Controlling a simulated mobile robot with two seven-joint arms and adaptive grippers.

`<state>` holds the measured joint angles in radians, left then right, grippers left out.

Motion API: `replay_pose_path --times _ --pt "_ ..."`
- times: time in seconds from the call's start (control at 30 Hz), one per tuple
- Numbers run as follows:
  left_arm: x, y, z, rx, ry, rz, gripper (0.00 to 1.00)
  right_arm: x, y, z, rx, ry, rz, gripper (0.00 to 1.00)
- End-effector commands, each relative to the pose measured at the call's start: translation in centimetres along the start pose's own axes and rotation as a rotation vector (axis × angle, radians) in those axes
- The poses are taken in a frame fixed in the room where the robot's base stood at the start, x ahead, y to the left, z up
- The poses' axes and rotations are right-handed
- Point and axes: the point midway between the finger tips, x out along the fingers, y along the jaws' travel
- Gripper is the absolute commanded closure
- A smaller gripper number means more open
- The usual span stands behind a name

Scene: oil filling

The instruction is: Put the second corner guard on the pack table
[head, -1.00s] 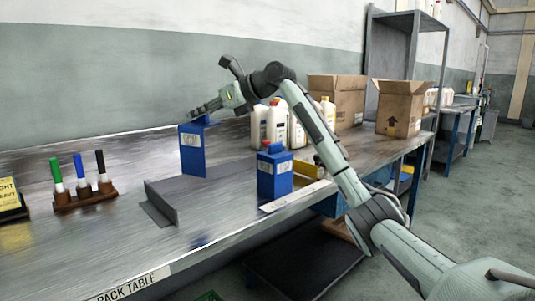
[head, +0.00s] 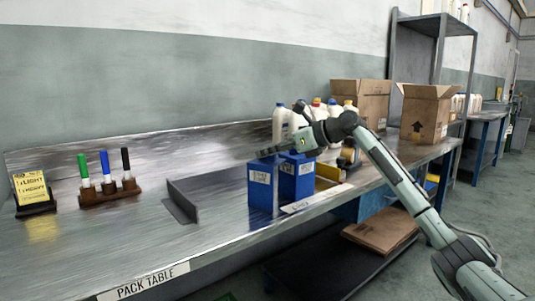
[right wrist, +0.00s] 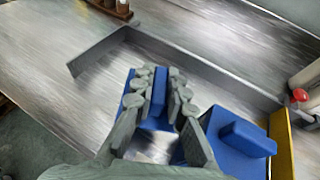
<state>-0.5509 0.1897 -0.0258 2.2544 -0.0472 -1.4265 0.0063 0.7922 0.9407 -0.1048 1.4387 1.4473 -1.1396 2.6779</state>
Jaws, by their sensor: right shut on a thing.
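My right gripper (head: 268,153) is shut on the top of a blue canister (head: 263,187) with a white label. In the right wrist view its fingers (right wrist: 153,85) close on a blue grip. The canister is upright at the table's front part; I cannot tell whether its base touches the top. A second blue canister (head: 297,180) stands close on its right. The pack table (head: 110,245) bears a grey L-shaped fence (head: 218,190) to the left and a yellow upright piece (head: 329,173) to the right. I cannot tell which piece is a corner guard. My left gripper is out of view.
A marker rack (head: 110,194) and a yellow sign (head: 32,190) stand at the left. White bottles (head: 281,125) and open cartons (head: 427,112) stand behind and right of my arm. A white labelled strip (head: 316,199) lies at the front edge. The table's left front is clear.

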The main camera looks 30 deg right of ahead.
Motion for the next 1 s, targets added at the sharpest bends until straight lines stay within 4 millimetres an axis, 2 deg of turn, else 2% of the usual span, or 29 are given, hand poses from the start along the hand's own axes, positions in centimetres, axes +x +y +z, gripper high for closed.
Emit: replay_pose_path --times 0.07,0.3,0.33,0.5,0.83,1.0 --pt "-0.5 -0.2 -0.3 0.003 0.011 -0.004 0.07 -0.1 0.0 0.1 -0.001 -0.004 -0.001 1.0" --pt "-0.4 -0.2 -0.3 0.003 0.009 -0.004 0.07 0.1 0.0 -0.1 0.0 -0.003 0.0 1.0" --pt "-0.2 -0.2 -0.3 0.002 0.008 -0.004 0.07 0.1 0.0 -0.1 -0.001 -0.002 0.0 0.85" --pt "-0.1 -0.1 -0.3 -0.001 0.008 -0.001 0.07 0.1 0.0 -0.1 -0.001 -0.002 0.0 0.66" --pt "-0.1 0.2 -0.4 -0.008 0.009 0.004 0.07 -0.1 0.0 0.1 -0.001 -0.003 -0.001 0.66" --pt "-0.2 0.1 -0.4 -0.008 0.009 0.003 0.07 -2.5 -0.1 -0.1 -0.003 -0.001 -0.004 0.66"
